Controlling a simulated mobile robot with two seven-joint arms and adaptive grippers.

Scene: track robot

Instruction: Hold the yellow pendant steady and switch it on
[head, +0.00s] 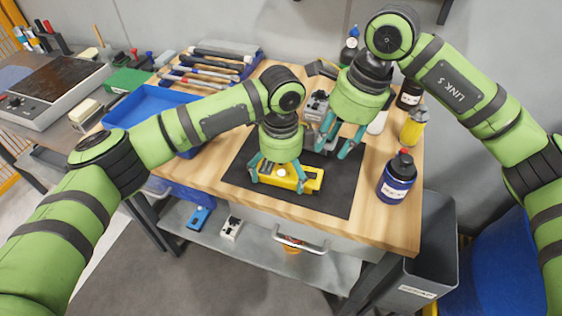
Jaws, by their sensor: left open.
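The yellow pendant (313,181) lies on a black mat (338,203) on the wooden bench. A pale round spot shows on its top face. My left gripper (278,183) points down over the pendant's left part, its teal fingers apart on either side of it. I cannot tell whether the fingers touch it. The gripper hides part of the pendant, and its switch is not clear to see. My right gripper (334,151) is open and empty, behind and to the right of the pendant, above the mat.
A grey device (316,106) stands behind the grippers. A blue bottle (397,177) and a yellow bottle (414,126) stand on the right. A blue tray (150,104) and several brushes (208,71) lie on the left. The mat's front right is clear.

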